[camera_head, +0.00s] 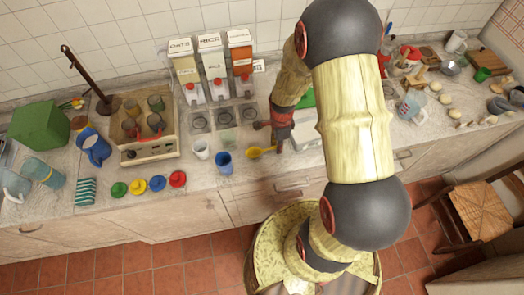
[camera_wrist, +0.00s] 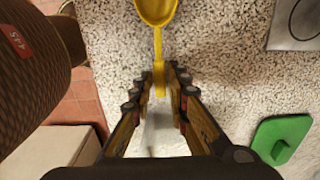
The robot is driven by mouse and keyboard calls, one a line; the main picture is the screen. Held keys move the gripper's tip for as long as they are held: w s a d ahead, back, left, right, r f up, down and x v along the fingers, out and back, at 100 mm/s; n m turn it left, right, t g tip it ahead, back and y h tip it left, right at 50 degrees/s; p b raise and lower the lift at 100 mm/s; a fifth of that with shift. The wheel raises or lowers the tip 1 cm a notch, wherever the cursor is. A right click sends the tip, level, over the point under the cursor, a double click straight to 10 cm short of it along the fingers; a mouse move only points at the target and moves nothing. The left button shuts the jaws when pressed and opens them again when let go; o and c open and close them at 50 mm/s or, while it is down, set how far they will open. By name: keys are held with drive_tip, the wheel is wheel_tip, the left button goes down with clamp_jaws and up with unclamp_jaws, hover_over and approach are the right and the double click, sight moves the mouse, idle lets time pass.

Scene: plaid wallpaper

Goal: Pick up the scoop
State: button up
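The yellow scoop (camera_head: 258,153) lies on the speckled counter near its front edge. In the wrist view the scoop (camera_wrist: 157,12) has its bowl at the top edge, partly cut off, and its straight handle points down toward my gripper. My gripper (camera_wrist: 160,76) is open, with one finger on each side of the handle's end and a small gap visible beside it. In the head view my gripper (camera_head: 272,135) is low over the counter beside the scoop, partly hidden by my arm.
A blue cup (camera_head: 224,163) and a white cup (camera_head: 201,149) stand left of the scoop. Dispensers (camera_head: 215,68) stand behind. A green flat object (camera_wrist: 282,137) lies at right in the wrist view. Several colored lids (camera_head: 157,183) line the counter's front.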

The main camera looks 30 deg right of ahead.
clamp_jaws()
drive_tip(key=shift+r, duration=0.1)
drive_tip(key=shift+r, duration=0.5)
wheel_tip(320, 180, up, 2)
drive_tip(key=shift+r, duration=0.2)
drive_tip(key=s+d+r, duration=0.1)
drive_tip(key=s+r, duration=0.3)
drive_tip(key=s, duration=0.3)
drive_tip(key=s+d+r+p, duration=0.1)
drive_tip(key=s+r, duration=0.4)
drive_tip(key=s, duration=0.2)
drive_tip(key=shift+r, duration=0.25)
drive_tip(key=shift+w+a, duration=0.1)
drive_tip(key=shift+a, duration=0.05)
